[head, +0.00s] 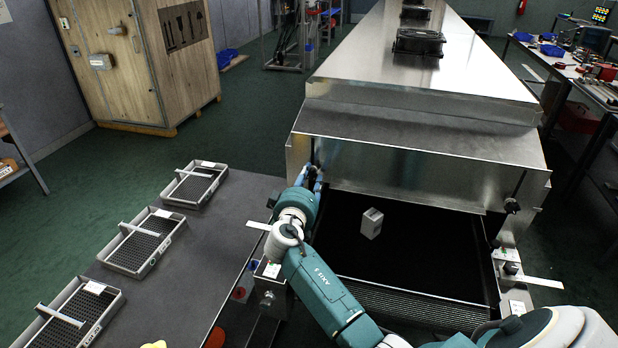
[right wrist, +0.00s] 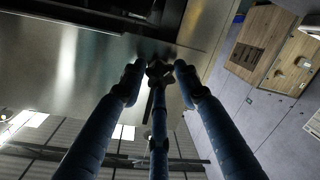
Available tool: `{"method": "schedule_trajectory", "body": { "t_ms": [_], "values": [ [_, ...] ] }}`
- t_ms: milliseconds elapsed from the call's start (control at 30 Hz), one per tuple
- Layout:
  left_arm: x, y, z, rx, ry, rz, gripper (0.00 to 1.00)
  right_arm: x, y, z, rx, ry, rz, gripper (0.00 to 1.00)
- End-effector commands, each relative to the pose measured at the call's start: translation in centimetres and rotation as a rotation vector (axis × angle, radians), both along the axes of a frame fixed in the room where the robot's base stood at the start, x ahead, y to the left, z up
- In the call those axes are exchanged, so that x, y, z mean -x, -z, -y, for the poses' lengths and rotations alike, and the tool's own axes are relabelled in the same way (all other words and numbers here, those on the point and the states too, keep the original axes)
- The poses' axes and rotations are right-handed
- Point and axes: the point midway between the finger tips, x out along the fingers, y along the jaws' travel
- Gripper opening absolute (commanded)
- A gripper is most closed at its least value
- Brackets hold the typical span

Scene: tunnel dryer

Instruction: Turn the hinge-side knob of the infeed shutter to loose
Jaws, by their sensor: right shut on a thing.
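The infeed shutter (head: 400,173) is a metal panel across the mouth of the steel tunnel dryer. My right gripper (head: 314,175) is at the left edge of this mouth, with its blue fingers pointing at the frame. In the right wrist view its three fingers (right wrist: 158,75) close around a small dark knob (right wrist: 157,70) against the metal face. The fingers hide most of this knob, and its turn position cannot be told. Another black knob (head: 512,205) sits at the right edge of the mouth, with nothing touching it. My left gripper is not in view.
A dark table (head: 215,235) on the left holds mesh trays (head: 143,240). A wooden cabinet (head: 130,60) stands behind. A cluttered bench (head: 575,70) is at right.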

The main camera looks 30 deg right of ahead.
Motion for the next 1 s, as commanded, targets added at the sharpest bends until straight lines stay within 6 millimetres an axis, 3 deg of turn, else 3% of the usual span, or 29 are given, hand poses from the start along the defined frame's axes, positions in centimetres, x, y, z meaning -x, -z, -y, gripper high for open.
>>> {"method": "schedule_trajectory", "body": {
  "t_ms": [600, 1000],
  "values": [
    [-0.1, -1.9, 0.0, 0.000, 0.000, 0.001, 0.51, 0.1, 0.3, -0.2, 0.370, 0.001, -0.449, 0.06],
    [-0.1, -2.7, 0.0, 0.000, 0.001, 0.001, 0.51, 0.0, 0.4, -0.2, 0.532, -0.001, -0.638, 0.06]
  ]
}}
